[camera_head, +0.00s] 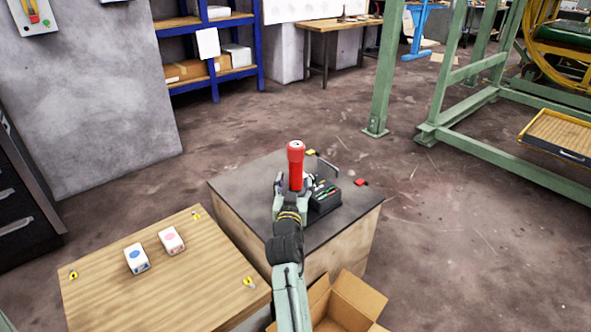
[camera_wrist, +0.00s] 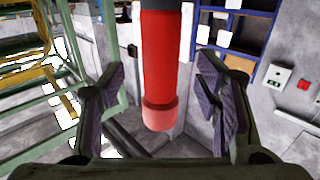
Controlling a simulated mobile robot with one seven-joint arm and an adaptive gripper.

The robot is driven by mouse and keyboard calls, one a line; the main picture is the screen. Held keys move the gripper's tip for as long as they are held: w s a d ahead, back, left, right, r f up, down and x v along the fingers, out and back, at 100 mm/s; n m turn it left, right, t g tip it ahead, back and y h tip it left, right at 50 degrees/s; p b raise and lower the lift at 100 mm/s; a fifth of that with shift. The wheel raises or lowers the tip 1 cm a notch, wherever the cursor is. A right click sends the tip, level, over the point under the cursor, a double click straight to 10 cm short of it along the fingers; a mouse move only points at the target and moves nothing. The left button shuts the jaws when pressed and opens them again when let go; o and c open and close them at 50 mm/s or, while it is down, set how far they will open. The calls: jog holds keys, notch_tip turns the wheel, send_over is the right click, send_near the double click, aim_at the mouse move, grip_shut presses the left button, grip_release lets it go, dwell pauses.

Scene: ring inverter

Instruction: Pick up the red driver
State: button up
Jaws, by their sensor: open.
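The red driver (camera_head: 296,160) is a red cylinder with a wider head, standing upright at the dark-topped table (camera_head: 240,182). My gripper (camera_head: 293,187) is at its lower part in the head view, with a finger on each side. The wrist view appears upside down; there the driver (camera_wrist: 166,60) runs between the two open fingers of my gripper (camera_wrist: 160,80), with its paler head end nearer the palm. Gaps show on both sides, so the fingers are apart from it. The driver's foot is hidden behind my gripper in the head view.
A black tray (camera_head: 325,205) with small tools stands close to the right of my gripper. An open cardboard box (camera_head: 352,300) and a wooden table (camera_head: 120,290) with two white cubes are in front.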

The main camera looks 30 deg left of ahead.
aim_at(295, 177)
jog(key=shift+p+x, duration=0.6)
jog(key=shift+x, duration=2.15)
jog(key=shift+f, duration=0.15)
jog(key=shift+c, duration=0.3)
jog(key=c, duration=1.3)
jog(key=shift+r, duration=0.2)
grip_shut()
